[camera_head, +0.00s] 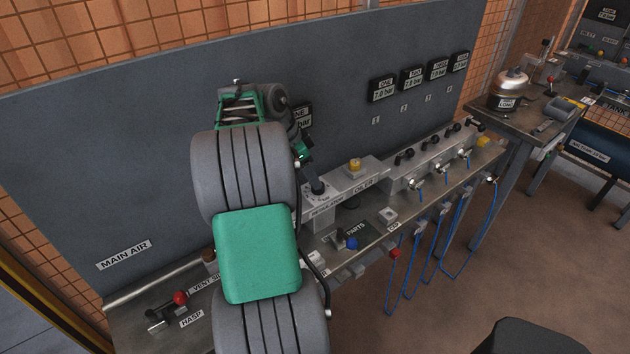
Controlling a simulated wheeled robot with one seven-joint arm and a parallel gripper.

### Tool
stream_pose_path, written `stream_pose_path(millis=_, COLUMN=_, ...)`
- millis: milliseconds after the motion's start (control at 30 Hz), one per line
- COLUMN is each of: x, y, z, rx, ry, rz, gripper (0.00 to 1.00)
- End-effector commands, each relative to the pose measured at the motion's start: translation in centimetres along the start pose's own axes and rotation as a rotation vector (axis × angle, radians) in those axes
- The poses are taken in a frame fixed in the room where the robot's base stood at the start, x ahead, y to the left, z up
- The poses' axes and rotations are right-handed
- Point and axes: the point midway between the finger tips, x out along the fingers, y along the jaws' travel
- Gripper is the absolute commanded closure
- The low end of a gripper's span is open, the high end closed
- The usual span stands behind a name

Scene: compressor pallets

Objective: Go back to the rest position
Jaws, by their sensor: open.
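My arm rises in front of the bench in the head view, with large grey and green links. Its wrist bends over to the right near the panel. My gripper (308,165) is small in view and points down, just above or beside the dark knob (318,187) on the regulator block. It is open, and nothing shows held in it. I cannot tell whether it touches the knob. My own arm hides part of the bench and one gauge.
Blue hoses (440,250) hang in front. The grey panel (150,130) stands close behind.

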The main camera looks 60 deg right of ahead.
Motion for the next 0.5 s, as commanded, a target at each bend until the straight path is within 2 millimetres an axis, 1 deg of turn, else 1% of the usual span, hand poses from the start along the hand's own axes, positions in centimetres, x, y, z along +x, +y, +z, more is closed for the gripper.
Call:
stream_pose_path(millis=33, x=-1.1, y=-0.1, z=0.0, rx=0.000, ry=0.000, rz=-0.003, gripper=0.45)
stream_pose_path(millis=100, x=-2.3, y=-0.1, z=0.0, rx=0.001, ry=0.000, rz=-0.002, gripper=0.45)
stream_pose_path(millis=200, x=-3.3, y=0.0, z=0.0, rx=0.001, ry=-0.001, rz=0.000, gripper=0.45)
stream_pose_path(millis=500, x=-3.6, y=0.1, z=0.0, rx=0.000, ry=-0.001, rz=0.001, gripper=0.45)
